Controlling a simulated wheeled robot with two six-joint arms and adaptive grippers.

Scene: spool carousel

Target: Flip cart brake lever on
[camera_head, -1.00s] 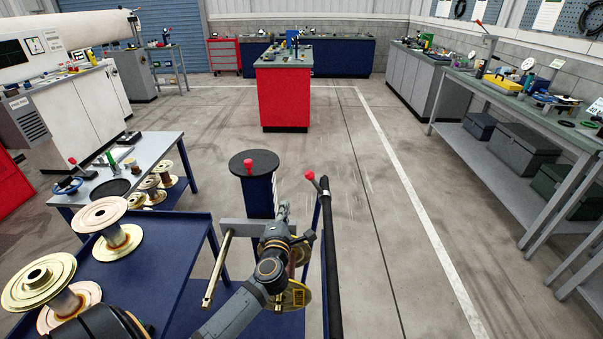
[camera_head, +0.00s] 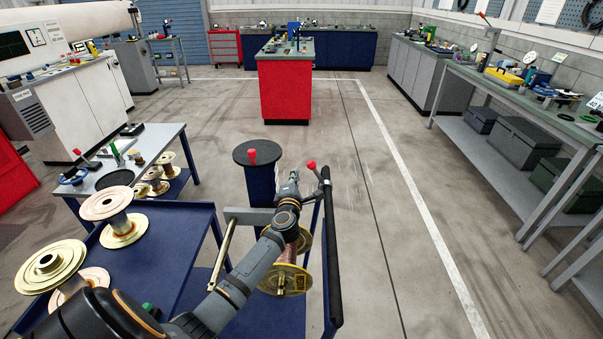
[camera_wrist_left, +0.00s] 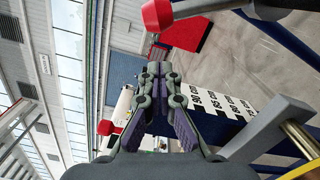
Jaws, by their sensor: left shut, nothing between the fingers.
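A lever with a red knob (camera_head: 311,164) stands beside the black handle bar (camera_head: 333,255) of the blue cart (camera_head: 165,255); it looks like the brake lever. Its knob is large at the top of the left wrist view (camera_wrist_left: 158,14), with a grey rod running right. My left gripper (camera_head: 294,176) is shut and empty, just left of the lever and seemingly apart from it. Its closed fingers point forward in the left wrist view (camera_wrist_left: 160,70). The lever's base is partly hidden. My right gripper is out of view.
A black round-topped stand (camera_head: 256,150) with another red knob (camera_head: 251,155) is just beyond the gripper. Copper-and-gold spools (camera_head: 123,228) sit on the cart. Another spool (camera_head: 285,279) is below my left arm. The floor right of the cart is clear.

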